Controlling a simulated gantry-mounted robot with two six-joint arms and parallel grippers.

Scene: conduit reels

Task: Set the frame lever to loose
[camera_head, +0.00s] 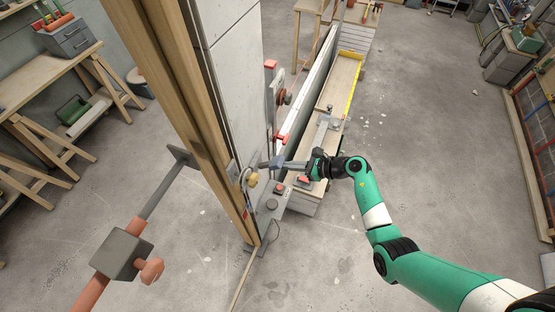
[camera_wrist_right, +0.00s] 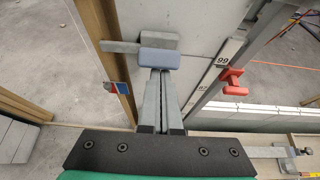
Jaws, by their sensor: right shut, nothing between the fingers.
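A lever with a blue-grey grip (camera_head: 275,162) sits at the lower part of the wall panel beside the wooden post. In the right wrist view the blue-grey grip (camera_wrist_right: 160,61) is straight ahead, on a grey bar (camera_wrist_right: 120,46) that runs left across the post. My right gripper (camera_head: 287,165) reaches in from the right, its fingers shut and empty. In the right wrist view the fingertips (camera_wrist_right: 160,73) are right at the near edge of the grip; I cannot tell whether they touch it. No setting label is readable. My left gripper is not in view.
A red clamp handle (camera_wrist_right: 232,84) stands right of the fingers on a numbered rail. A long wooden bench (camera_head: 340,85) runs behind my gripper. A brass-coloured knob (camera_head: 253,180) and a red button (camera_head: 279,187) are close by.

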